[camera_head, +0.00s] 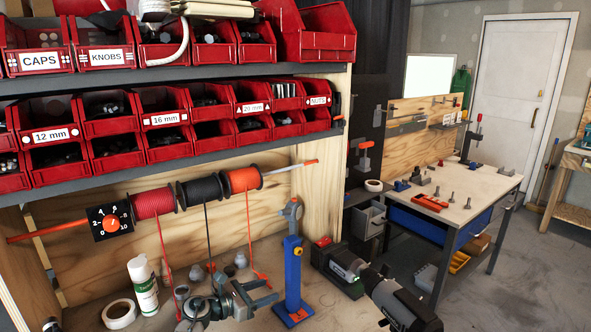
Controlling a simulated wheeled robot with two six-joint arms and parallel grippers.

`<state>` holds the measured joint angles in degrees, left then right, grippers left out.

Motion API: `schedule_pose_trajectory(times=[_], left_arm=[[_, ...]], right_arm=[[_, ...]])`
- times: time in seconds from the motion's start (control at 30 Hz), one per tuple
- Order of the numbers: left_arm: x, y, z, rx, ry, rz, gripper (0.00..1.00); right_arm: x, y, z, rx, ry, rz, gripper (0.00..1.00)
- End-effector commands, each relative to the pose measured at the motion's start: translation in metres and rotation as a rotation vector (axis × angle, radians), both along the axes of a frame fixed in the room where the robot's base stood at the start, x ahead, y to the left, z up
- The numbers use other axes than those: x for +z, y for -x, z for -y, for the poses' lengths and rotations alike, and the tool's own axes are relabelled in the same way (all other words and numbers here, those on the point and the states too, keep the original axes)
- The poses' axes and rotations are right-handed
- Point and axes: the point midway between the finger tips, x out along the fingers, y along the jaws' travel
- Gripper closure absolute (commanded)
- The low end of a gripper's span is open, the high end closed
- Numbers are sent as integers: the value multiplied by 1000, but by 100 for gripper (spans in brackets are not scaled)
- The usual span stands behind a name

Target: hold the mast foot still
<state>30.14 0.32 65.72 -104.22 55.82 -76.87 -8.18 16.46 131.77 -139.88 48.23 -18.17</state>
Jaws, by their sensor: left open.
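A blue mast (293,268) stands upright on the workbench, with a grey-blue ring and orange piece at its top. Its mast foot (294,315) is a flat blue and orange base on the bench top. My left gripper (271,292), grey and dark, is open low over the bench, just left of the mast. Its fingertips point toward the mast's lower part and look apart from it; the exact gap is hard to judge.
Cord spools (198,189) hang on a rod behind, their red and black cords dropping to the bench. A white bottle (144,286) and a tape roll (119,313) stand at left. Red bins (112,143) fill the shelves above. Another workbench (455,205) stands at right.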

Motion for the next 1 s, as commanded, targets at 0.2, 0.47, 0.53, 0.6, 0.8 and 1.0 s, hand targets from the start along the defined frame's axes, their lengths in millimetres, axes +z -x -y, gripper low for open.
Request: schedule_pose_trajectory(times=[0.2, 0.47, 0.53, 0.6, 0.8, 1.0], left_arm=[[-1, -12, 18, -2, 2, 0, 47], [-6, -30, 43, -1, 1, -1, 47], [-8, -35, 49, -1, 1, -1, 47], [-9, -39, 55, -1, 1, -1, 47], [-11, -47, 65, -1, 1, 0, 47], [-12, -50, 69, -1, 0, 1, 47]], right_arm=[[4, 0, -1, 0, -3, 9, 100], [4, 0, 0, 0, -3, 9, 100], [4, 0, 0, 0, -3, 9, 100], [4, 0, 0, 0, -3, 9, 100], [4, 0, -1, 0, -3, 9, 100], [4, 0, 0, 0, -3, 9, 100]])
